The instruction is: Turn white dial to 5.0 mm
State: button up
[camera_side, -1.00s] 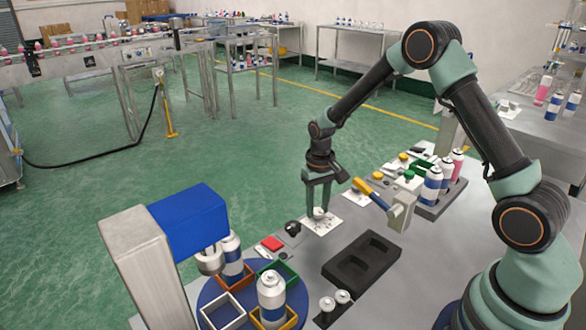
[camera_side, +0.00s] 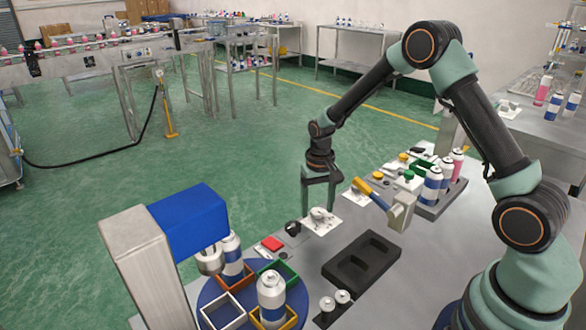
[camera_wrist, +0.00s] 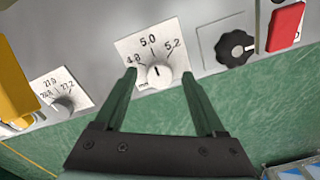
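The white dial (camera_wrist: 159,76) sits on a white scale card (camera_wrist: 137,50) marked 4.8, 5.0 and 5.2 in the wrist view. The dark line on its knob points up the card, close to the 5.0 mark. My gripper (camera_wrist: 158,73) is open, with one green finger on each side of the dial in this view and visible gaps to it. In the side view, my gripper (camera_side: 319,208) hangs at the dial's card (camera_side: 327,222), fingers apart. The dial is small there, and the exact fingertip height is hard to tell.
In the wrist view, a black knob (camera_wrist: 236,47) and a red block (camera_wrist: 285,27) are on the right. Another dial (camera_wrist: 63,104) and a yellow part (camera_wrist: 14,85) are on the left. In the side view, a dark tray (camera_side: 361,262) lies nearer the front.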

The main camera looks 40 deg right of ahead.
aim_at(318, 212)
notch_tip(318, 212, up, 12)
dwell(0.8)
jog(key=s+a+r+n+t, duration=0.2)
jog(key=s+r, duration=0.3)
jog(key=s, duration=0.3)
jog(key=s+a+r+n+t, duration=0.3)
jog(key=s+r, duration=0.3)
jog(key=s, duration=0.2)
jog(key=shift+s+a+t, duration=0.2)
jog(key=shift+s+t, duration=0.05)
jog(key=shift+t, duration=0.05)
